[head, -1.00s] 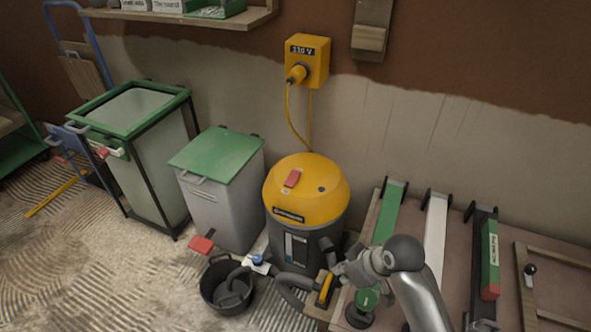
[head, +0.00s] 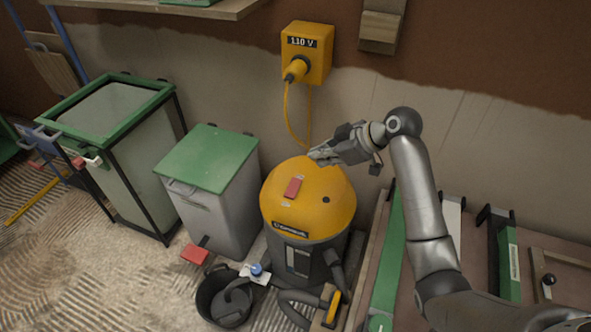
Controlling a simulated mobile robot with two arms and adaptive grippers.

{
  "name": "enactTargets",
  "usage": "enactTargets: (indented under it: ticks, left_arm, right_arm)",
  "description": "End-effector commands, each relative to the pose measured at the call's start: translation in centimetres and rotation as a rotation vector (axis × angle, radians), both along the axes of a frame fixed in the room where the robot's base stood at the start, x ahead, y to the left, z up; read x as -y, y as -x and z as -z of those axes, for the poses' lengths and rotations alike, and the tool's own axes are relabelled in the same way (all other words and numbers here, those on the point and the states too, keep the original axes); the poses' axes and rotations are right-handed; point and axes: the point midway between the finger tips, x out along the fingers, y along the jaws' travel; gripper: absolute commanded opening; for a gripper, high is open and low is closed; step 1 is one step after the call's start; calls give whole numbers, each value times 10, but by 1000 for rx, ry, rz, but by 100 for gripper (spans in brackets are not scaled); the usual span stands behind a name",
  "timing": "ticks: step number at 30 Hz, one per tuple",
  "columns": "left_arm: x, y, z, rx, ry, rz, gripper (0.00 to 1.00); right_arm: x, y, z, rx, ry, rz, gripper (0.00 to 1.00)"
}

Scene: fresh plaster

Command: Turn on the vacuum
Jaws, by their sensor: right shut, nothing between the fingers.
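The vacuum (head: 300,222) is a dark drum with a domed yellow lid, standing on the floor near the wall. A red switch (head: 293,187) sits on the left part of its lid. My right gripper (head: 316,156) is shut and empty at the back top of the lid, to the right of and beyond the red switch. I cannot tell whether its tips touch the lid. A yellow plug sits in the yellow 110 V wall box (head: 318,52), with a yellow cable hanging below. My left gripper is out of view.
A black bucket (head: 222,302) with the hose end stands in front of the vacuum. A grey bin with a green lid (head: 208,160) and a green-framed bin (head: 70,116) are at left. A bench with green and white bars (head: 388,270) is at right.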

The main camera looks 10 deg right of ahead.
Motion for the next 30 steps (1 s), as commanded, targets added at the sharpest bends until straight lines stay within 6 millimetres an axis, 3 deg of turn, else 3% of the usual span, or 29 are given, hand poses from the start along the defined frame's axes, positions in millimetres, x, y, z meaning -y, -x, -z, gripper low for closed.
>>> enactTargets:
  ticks: [11,24,28,30]
  left_arm:
    - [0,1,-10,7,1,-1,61]
    - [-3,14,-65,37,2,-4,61]
    - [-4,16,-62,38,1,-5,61]
    - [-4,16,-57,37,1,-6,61]
  right_arm:
    - [-8,-6,11,-2,-3,1,0]
    - [-42,-36,57,-3,-2,1,0]
    - [-56,-48,75,-4,-2,0,0]
    - [-53,-49,88,-4,-2,3,0]
